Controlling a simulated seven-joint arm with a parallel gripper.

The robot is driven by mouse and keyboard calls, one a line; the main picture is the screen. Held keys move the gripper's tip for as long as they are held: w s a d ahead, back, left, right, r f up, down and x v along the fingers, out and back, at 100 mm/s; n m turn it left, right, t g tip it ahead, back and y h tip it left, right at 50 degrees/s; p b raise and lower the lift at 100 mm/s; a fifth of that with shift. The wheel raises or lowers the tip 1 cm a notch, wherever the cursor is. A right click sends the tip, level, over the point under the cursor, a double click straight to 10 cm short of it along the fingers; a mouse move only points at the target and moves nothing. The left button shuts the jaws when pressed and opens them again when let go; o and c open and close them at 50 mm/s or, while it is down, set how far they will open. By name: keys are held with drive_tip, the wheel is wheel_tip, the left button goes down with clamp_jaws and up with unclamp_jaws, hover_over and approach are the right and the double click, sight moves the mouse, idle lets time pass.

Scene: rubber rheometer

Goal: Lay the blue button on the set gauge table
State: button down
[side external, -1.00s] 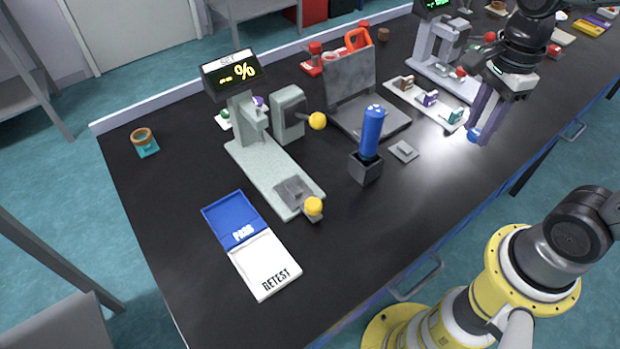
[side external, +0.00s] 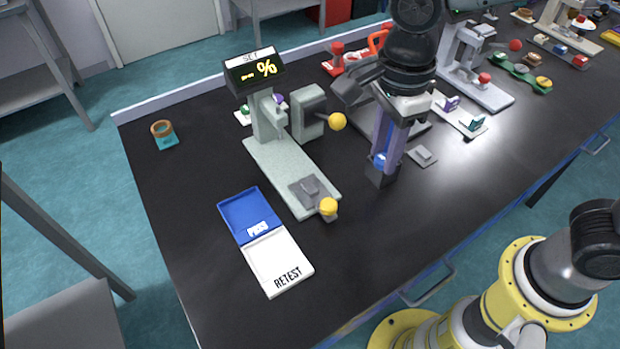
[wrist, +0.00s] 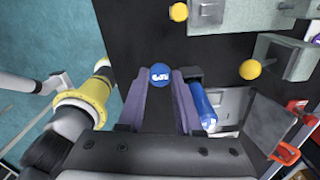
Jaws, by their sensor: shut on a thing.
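The blue button (side external: 379,160) is held between the fingertips of my gripper (side external: 384,158). It also shows in the wrist view as a blue disc with white marking (wrist: 161,74), between the purple fingers (wrist: 160,82). The set gauge (side external: 268,118), with its lit "SET" display, stands left of my gripper. Its grey table plate (side external: 308,190) lies at the front end of the pale base and looks bare apart from its raised middle. My gripper is to the right of this plate and apart from it.
A blue-handled tool (wrist: 203,105) stands right beside my fingers; in the side view my gripper mostly hides it. Yellow knobs (side external: 337,121) (side external: 328,207) stick out near the gauge. A blue and white PASS/RETEST tray (side external: 280,265) lies in front. A hinged grey plate is partly hidden behind my gripper.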

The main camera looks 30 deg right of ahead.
drive_tip(key=w+a+f, duration=0.4)
drive_tip(key=w, duration=0.3)
hover_over(310, 187)
wheel_tip(310, 187, down, 5)
drive_tip(key=shift+s+d+r, duration=0.15)
drive_tip(key=shift+w+f, duration=0.2)
drive_tip(key=shift+f, duration=1.6)
drive_tip(key=shift+f, duration=0.15)
drive_tip(key=c, duration=0.6)
unclamp_jaws()
wheel_tip(310, 187, up, 12)
drive_tip(key=shift+r, duration=0.2)
